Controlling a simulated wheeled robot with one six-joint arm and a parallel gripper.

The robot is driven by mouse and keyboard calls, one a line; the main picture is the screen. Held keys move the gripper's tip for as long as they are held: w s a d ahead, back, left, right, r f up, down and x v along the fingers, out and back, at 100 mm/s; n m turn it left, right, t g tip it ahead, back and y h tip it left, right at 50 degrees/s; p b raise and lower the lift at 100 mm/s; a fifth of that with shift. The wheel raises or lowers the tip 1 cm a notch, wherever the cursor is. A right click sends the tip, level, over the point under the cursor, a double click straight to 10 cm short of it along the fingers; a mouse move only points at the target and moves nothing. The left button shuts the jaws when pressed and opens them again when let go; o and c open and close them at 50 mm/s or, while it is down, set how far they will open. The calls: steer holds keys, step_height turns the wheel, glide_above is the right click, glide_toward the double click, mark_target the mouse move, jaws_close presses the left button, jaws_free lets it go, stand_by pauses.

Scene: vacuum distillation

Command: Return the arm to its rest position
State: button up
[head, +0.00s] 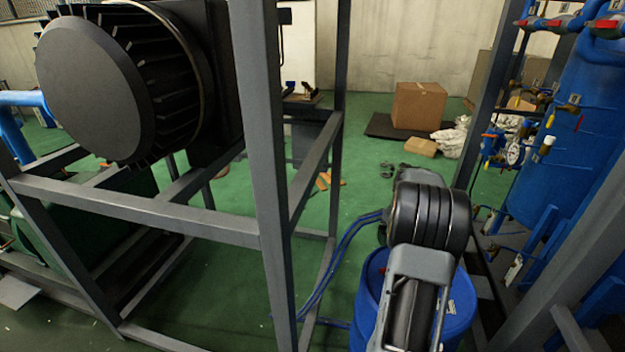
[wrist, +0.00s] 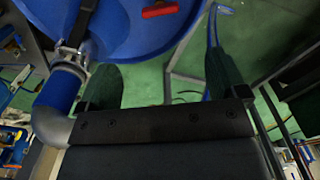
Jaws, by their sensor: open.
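My gripper (wrist: 163,72) shows in the wrist view with its two dark fingers spread wide apart and nothing between them. A blue drum (wrist: 125,30) with a red part (wrist: 160,9) on its top fills the upper left of that view, beyond the fingers. In the head view my arm reaches up from the lower right, in front of the blue drum (head: 459,308). The black joint of my arm hides part of the drum, and the fingers cannot be made out there.
A grey steel frame (head: 270,180) with a large black motor (head: 95,85) stands at left. A blue tank (head: 570,125) with valves and gauges stands close on the right. Blue hoses (head: 335,255) run beside the drum. A cardboard box (head: 418,105) lies farther back; green floor between is mostly clear.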

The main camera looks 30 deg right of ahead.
steer(key=s+a+r+t+p, duration=0.1)
steer(key=s+a+r+p, duration=0.2)
steer(key=a+r+p, duration=0.2)
steer(key=s+a+r+n+t+p, duration=0.1)
steer(key=s+a+r+p, duration=0.3)
steer(key=a+r, duration=0.7)
steer(key=s+a+r+n+t+p, duration=0.1)
steer(key=s+a+r+p, duration=0.2)
steer(key=a, duration=1.5)
step_height(320, 180, up, 6)
steer(key=p, duration=0.4)
steer(key=shift+s+a+f+t, duration=0.15)
steer(key=shift+s+a+t, duration=0.15)
steer(key=shift+c, duration=0.4)
